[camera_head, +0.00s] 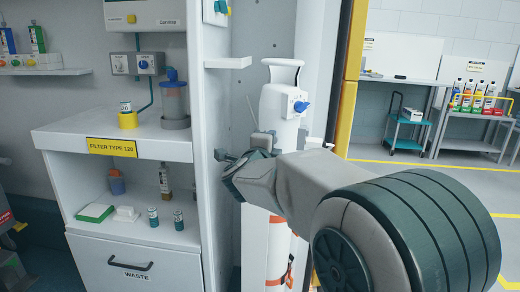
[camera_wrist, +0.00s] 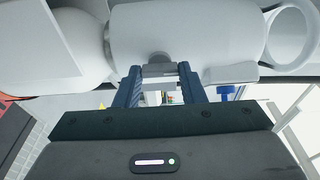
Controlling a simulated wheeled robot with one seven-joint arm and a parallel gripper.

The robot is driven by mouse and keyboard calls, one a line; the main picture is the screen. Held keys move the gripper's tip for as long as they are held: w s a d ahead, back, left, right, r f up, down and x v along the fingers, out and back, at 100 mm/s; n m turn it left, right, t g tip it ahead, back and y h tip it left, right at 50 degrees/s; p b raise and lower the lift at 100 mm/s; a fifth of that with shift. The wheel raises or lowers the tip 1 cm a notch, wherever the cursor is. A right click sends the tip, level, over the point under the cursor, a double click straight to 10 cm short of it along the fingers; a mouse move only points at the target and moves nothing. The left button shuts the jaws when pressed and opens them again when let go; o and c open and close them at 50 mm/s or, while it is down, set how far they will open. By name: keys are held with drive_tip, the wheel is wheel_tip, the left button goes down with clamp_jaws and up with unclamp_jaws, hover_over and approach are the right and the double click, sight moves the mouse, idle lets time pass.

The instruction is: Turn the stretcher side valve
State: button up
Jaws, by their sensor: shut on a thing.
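A tall white cylinder-like unit (camera_head: 278,105) stands upright in the recess, with orange straps low on it and a blue knob (camera_head: 301,107) near its top. In the wrist view the white body (camera_wrist: 185,35) fills the top, and a blue knob (camera_wrist: 227,91) shows to the right. My gripper (camera_head: 262,145) is at the unit's left side, below the blue knob. In the wrist view my gripper (camera_wrist: 160,76) has its two blue fingers on either side of a small grey valve piece (camera_wrist: 158,70), shut on it. My arm hides much of the unit's middle in the head view.
A shelf unit (camera_head: 115,135) with a waste drawer (camera_head: 135,262) stands close on the left, its side wall near my gripper. A yellow-edged door frame (camera_head: 346,115) is to the right. Open floor (camera_head: 400,165) lies beyond it, with a teal cart (camera_head: 405,131).

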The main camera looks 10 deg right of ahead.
drive_tip(key=shift+w+a+r, duration=0.1)
drive_tip(key=shift+a, duration=0.35)
drive_tip(key=o, duration=1)
drive_tip(key=shift+a, duration=0.15)
drive_tip(key=p+v, duration=0.3)
drive_tip(key=v, duration=1)
drive_tip(key=shift+s, duration=0.45)
